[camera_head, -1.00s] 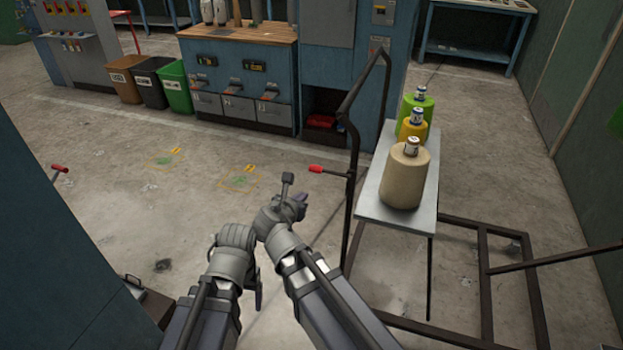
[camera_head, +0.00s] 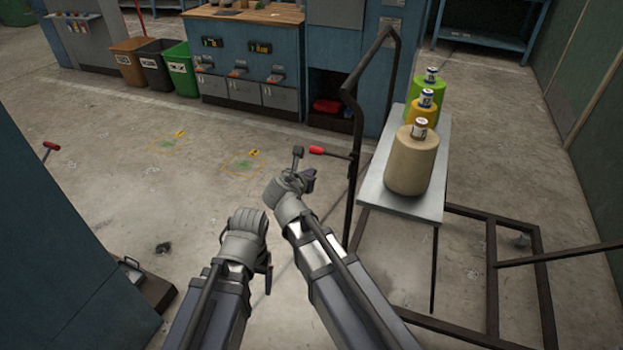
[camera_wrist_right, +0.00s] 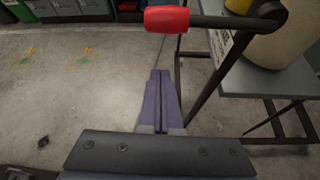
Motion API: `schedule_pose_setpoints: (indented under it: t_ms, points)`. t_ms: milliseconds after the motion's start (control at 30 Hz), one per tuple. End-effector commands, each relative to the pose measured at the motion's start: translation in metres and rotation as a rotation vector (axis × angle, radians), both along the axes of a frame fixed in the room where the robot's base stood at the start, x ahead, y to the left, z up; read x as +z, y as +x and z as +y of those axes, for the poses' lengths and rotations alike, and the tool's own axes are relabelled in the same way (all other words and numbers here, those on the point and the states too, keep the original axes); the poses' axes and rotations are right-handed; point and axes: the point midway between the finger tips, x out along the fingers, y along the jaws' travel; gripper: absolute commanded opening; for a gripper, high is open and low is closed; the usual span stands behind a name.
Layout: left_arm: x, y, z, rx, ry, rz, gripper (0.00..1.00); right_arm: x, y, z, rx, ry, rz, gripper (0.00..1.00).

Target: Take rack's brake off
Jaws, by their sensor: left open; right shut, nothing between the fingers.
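The rack (camera_head: 349,195) is a dark tube frame at the right, with a light shelf (camera_head: 372,192) on it. A short lever with a red grip (camera_head: 317,150) sticks out to the left from its upright, and the red grip also shows at the top of the right wrist view (camera_wrist_right: 166,19). My right gripper (camera_head: 309,180) is shut and empty, just below the red grip and left of the upright. Its closed fingers (camera_wrist_right: 160,90) point toward the grip with a gap between. My left gripper (camera_head: 267,273) hangs lower left, apart from the rack; its fingers are mostly hidden.
Tan, yellow and green spools (camera_head: 411,165) stand on the shelf. A blue cabinet (camera_head: 50,240) with another red-ended handle (camera_head: 52,146) is at the left. Bins (camera_head: 180,70) and a blue workbench (camera_head: 240,65) are at the back. The floor between is open.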

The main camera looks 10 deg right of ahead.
Motion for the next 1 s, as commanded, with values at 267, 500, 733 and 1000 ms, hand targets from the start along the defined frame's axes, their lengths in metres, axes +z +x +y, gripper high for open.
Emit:
schedule_pose_setpoints:
  t_ms: [267,500,733,1000]
  points:
    - [0.025,0.0,0.0,0.0,0.0,0.0,0.8,0.025,0.008,-0.003,0.005,0.001,-0.001,0.0]
    - [0.036,0.0,0.0,0.0,0.0,0.0,0.8,0.037,0.009,-0.005,0.008,0.001,0.0,0.0]
    - [0.035,0.0,0.0,0.0,0.0,0.0,0.8,0.035,0.009,-0.005,0.009,0.0,0.0,0.0]
    - [0.039,0.0,0.0,0.0,0.0,0.0,0.8,0.039,0.02,-0.005,0.008,0.022,-0.013,0.0]
